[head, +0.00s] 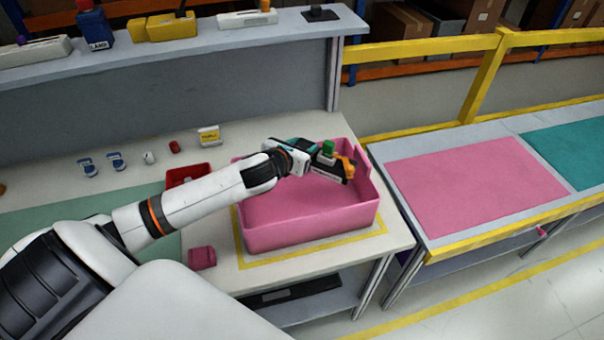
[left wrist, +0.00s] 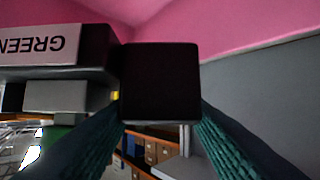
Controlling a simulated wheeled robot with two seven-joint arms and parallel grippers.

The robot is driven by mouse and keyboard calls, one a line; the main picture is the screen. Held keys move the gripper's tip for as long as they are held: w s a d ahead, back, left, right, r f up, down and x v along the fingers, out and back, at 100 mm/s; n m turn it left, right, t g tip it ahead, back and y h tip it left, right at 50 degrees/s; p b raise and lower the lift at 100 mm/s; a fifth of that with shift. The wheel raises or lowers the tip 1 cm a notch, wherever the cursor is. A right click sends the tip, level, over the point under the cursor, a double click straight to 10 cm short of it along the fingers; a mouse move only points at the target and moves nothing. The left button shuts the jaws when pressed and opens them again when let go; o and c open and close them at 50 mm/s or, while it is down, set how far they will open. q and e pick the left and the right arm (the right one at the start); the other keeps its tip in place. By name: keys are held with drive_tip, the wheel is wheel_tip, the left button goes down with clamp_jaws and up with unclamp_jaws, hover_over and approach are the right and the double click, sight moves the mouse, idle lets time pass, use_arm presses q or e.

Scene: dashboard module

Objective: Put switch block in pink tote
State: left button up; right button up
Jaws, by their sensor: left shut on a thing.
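The switch block (head: 335,172) is a dark block with a pale label, a green button on it and an orange part at its right end. My left gripper (head: 314,154) is shut on it and holds it over the right part of the pink tote (head: 282,234). In the left wrist view, the dark block (left wrist: 160,82) shows between my teal fingers (left wrist: 160,125), beside a white label reading GREEN upside down. Pink tote wall (left wrist: 230,25) fills the top of that view. The visible tote floor is bare. My right gripper is not in view.
The tote stands within a yellow outline on the white bench. A red tray (head: 187,171) is behind my left arm, and a small pink piece (head: 202,258) lies left of the tote. Several small parts lie farther back. A table with a pink mat (head: 470,180) is at right.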

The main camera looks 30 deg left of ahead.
use_arm(q)
wheel_tip(320, 180, down, 9)
drive_tip(key=shift+f, duration=0.15)
drive_tip(key=shift+f, duration=0.15)
drive_tip(key=shift+f, duration=0.5)
drive_tip(key=o, duration=1.1)
